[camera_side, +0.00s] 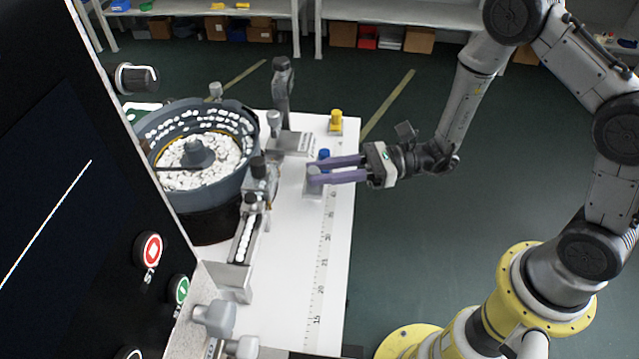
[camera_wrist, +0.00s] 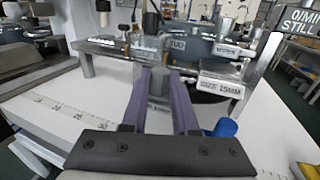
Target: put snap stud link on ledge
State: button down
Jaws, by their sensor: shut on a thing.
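My gripper (camera_side: 311,172) has two long purple fingers and reaches level from the right over the white table. The fingers are shut on a small grey cylindrical piece, seemingly the snap stud link (camera_side: 314,179). In the wrist view this grey piece (camera_wrist: 158,82) sits between the purple fingertips (camera_wrist: 160,88), upright. Its lower end is partly hidden, so I cannot tell whether it touches what is below. A metal rail-like edge (camera_wrist: 112,45) runs across beyond the fingertips; I cannot tell for sure whether it is the ledge.
A blue-topped piece (camera_side: 324,154) is close behind the fingers; it shows right of them in the wrist view (camera_wrist: 226,127). A yellow-topped piece (camera_side: 336,121) stands farther back. A bowl feeder (camera_side: 243,128) of white parts and its track (camera_side: 243,240) are left. The ruler-marked table (camera_side: 300,290) is clear in front.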

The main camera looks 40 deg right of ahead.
aim_at(320, 187)
jog(key=shift+w+a+f, duration=0.2)
jog(key=shift+w+f, duration=0.15)
jog(key=shift+f, duration=0.1)
jog(key=shift+w+f, duration=0.1)
jog(key=shift+f, duration=1.5)
jog(key=shift+f, duration=0.15)
jog(key=c, duration=0.7)
grip_release()
jog(key=shift+r, duration=0.2)
jog(key=v, duration=1.2)
